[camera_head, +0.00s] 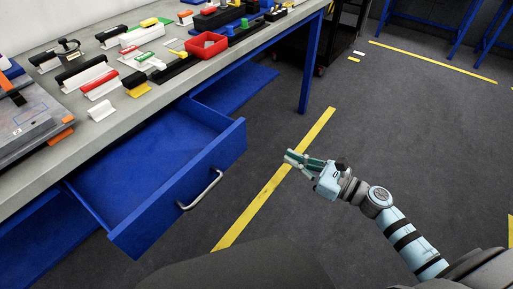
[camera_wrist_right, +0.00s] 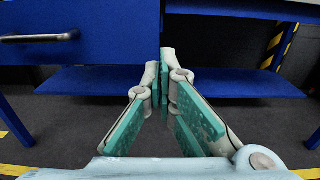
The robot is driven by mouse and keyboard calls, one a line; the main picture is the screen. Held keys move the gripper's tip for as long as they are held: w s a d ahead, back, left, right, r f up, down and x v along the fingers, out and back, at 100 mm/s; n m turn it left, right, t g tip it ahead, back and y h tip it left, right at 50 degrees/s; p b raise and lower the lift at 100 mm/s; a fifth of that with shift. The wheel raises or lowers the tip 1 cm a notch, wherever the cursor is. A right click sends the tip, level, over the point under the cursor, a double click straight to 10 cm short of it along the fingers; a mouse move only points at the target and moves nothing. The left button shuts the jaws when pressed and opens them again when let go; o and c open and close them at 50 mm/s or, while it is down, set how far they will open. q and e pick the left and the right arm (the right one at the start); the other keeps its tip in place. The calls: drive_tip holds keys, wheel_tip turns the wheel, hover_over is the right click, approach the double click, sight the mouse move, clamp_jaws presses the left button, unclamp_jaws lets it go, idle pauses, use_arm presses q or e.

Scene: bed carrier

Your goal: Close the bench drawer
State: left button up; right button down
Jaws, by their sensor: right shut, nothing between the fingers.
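The blue bench drawer (camera_head: 150,178) is pulled well out from under the grey bench and looks empty inside. Its front panel carries a curved metal handle (camera_head: 201,190). My right gripper (camera_head: 288,157) is in front of the drawer and to the right of the handle, apart from both, above the floor. Its fingers are shut and empty. In the right wrist view the fingertips (camera_wrist_right: 167,55) meet at the centre, and the drawer front with its handle (camera_wrist_right: 40,37) is at the upper left. My left gripper is not in view.
The grey bench top (camera_head: 110,135) holds several tools, coloured blocks and a red bin (camera_head: 206,45). A blue bench leg (camera_head: 311,65) stands beyond the drawer. A blue lower shelf (camera_head: 240,88) runs under the bench. The dark floor with yellow lines (camera_head: 275,180) is clear around my right gripper.

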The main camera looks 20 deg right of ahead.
drive_tip(key=x, duration=1.2)
drive_tip(key=shift+w, duration=0.25)
